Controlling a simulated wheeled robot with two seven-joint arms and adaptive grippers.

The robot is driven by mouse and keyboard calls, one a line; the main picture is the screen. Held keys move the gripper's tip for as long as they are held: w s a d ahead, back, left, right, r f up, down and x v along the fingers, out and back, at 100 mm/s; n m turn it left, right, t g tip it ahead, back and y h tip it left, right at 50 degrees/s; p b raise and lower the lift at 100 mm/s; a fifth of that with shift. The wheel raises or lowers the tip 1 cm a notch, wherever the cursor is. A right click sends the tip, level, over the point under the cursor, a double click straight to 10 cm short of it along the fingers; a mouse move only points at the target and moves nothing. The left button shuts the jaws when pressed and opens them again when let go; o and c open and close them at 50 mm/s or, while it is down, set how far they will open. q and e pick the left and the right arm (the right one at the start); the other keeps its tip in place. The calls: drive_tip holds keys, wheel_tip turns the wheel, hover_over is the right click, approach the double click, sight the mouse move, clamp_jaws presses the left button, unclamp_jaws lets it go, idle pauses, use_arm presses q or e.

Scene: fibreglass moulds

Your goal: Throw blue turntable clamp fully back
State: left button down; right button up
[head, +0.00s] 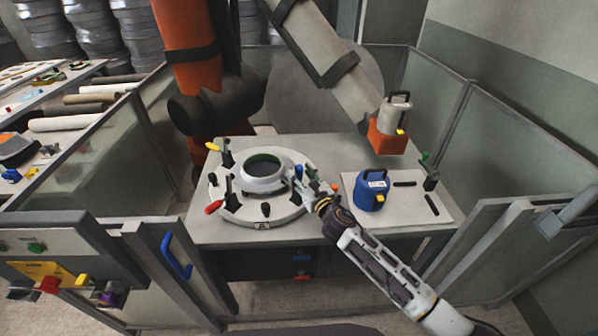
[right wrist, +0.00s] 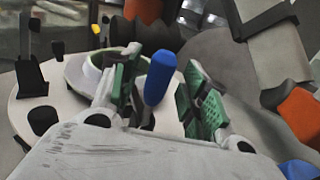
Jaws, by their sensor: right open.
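The blue turntable clamp (head: 298,172) stands at the right side of the round white turntable (head: 236,211). Its blue handle (right wrist: 160,77) shows in the right wrist view, pointing up between my right gripper's two green-padded fingers. My right gripper (head: 307,187) is open around the handle, with a visible gap on the right side; contact on the left side is hard to tell. The gripper partly hides the clamp's base in the head view. A white ring-shaped mould (head: 264,180) sits in the middle of the turntable. My left gripper is not in view.
A yellow-handled clamp (head: 213,147) and a red-handled clamp (head: 214,207) stand on the turntable's left side. A blue tool (head: 371,190) stands on a pale plate (head: 409,215) to the right. An orange robot arm (head: 187,40) rises behind. Glass-panelled fencing surrounds the table.

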drive_tip(key=shift+x, duration=1)
clamp_jaws()
